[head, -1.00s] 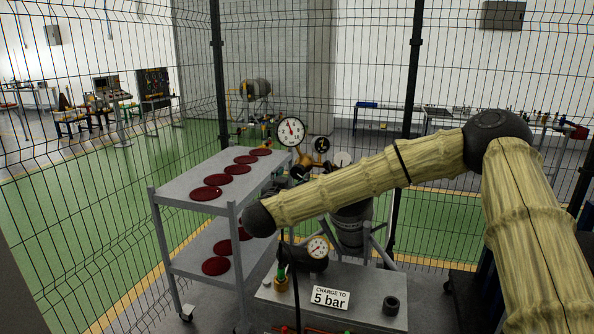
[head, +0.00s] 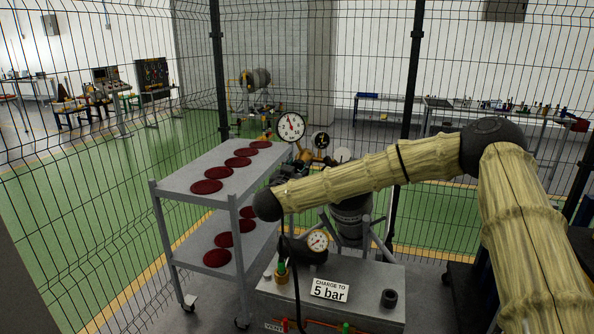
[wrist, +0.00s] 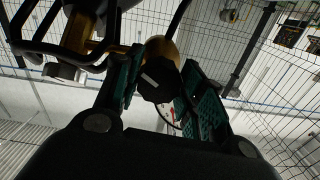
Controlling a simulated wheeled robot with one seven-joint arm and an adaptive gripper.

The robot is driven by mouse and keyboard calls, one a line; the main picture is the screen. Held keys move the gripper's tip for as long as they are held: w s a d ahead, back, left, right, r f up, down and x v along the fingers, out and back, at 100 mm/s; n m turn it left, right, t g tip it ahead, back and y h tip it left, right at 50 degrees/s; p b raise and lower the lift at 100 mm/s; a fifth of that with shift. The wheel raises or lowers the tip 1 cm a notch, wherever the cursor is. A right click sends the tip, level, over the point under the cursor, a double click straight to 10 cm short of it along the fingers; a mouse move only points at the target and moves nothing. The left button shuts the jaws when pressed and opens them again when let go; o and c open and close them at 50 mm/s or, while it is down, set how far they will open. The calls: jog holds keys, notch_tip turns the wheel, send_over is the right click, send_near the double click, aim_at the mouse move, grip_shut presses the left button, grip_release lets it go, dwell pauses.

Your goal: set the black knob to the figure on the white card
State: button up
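The white card (head: 330,289) on the grey cabinet reads "CHARGE TO 5 bar". The black knob (wrist: 158,80), with a white pointer mark, shows in the wrist view between the teal fingers of my gripper (wrist: 161,62). The fingers stand apart at either side of it; whether they press on it I cannot tell. In the head view the knob and gripper are not clear among dark parts behind my arm. A large white dial gauge (head: 290,127) stands above, its needle pointing near the top. A smaller gauge (head: 318,240) sits above the card.
A grey two-shelf trolley (head: 172,188) with dark red discs stands at the left of the cabinet (head: 373,277). A black cylinder (head: 389,298) stands on the cabinet top. Wire mesh fencing with black posts (head: 411,80) encloses the area behind.

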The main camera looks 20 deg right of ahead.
jog(key=shift+c, duration=0.6)
jog(key=shift+f, duration=0.1)
jog(key=shift+f+b, duration=0.1)
jog(key=shift+b, duration=0.5)
jog(key=shift+m+b, duration=0.35)
jog(key=shift+m, duration=0.05)
jog(key=shift+m+b, duration=0.9)
jog(key=shift+b, duration=0.1)
jog(key=o, duration=1)
jog(key=shift+d, duration=0.1)
jog(key=shift+r, duration=0.2)
